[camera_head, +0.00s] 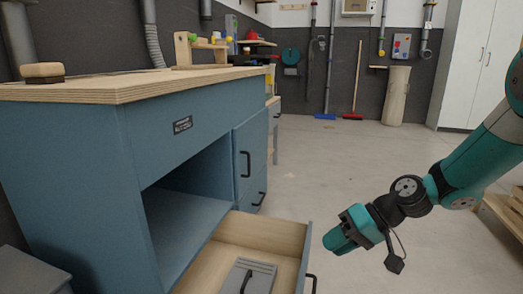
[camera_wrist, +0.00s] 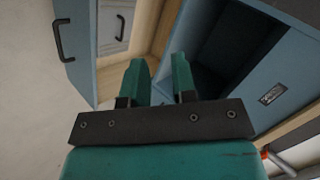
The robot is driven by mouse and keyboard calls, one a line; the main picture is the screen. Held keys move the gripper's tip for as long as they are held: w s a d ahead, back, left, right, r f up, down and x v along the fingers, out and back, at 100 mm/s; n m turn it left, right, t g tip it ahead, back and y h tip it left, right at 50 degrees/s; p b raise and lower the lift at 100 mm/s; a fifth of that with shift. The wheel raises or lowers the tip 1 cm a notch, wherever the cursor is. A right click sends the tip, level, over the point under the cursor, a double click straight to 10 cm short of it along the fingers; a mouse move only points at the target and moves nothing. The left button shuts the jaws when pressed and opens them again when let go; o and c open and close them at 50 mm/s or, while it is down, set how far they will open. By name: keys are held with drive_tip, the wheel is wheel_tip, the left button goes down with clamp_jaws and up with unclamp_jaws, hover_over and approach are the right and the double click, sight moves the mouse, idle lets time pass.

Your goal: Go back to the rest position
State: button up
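My gripper (camera_head: 332,241) is in the air just right of the pulled-out drawer (camera_head: 262,232), with its fingers pointing left towards the workbench. In the wrist view my gripper (camera_wrist: 158,78) shows two teal fingers standing apart with nothing between them, so it is open and empty. The drawer's black handle (camera_wrist: 62,40) shows at upper left there. A grey box (camera_head: 245,277) with a dark handle lies in the drawer, and it also shows in the wrist view (camera_wrist: 115,22).
The blue workbench (camera_head: 85,175) has an open compartment above the drawer. A wooden block (camera_head: 42,72) sits on its top. The floor (camera_head: 370,160) is clear behind my arm. A low wooden item (camera_head: 505,208) stands at the right edge, near my arm.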

drive_tip(key=s+a+r+n+h+p, duration=0.1)
drive_tip(key=s+r+n+h+p, duration=0.15)
drive_tip(key=s+r, duration=0.8)
drive_tip(key=s+r+n+h+p, duration=0.1)
drive_tip(key=s+r+h+p, duration=0.2)
drive_tip(key=s+r, duration=0.75)
wheel_tip(320, 180, up, 33)
drive_tip(key=s+p, duration=0.2)
drive_tip(key=p, duration=3.4)
drive_tip(key=shift+s+g, duration=0.3)
drive_tip(key=shift+s, duration=0.1)
drive_tip(key=shift+a+n, duration=0.15)
drive_tip(key=shift+n, duration=0.1)
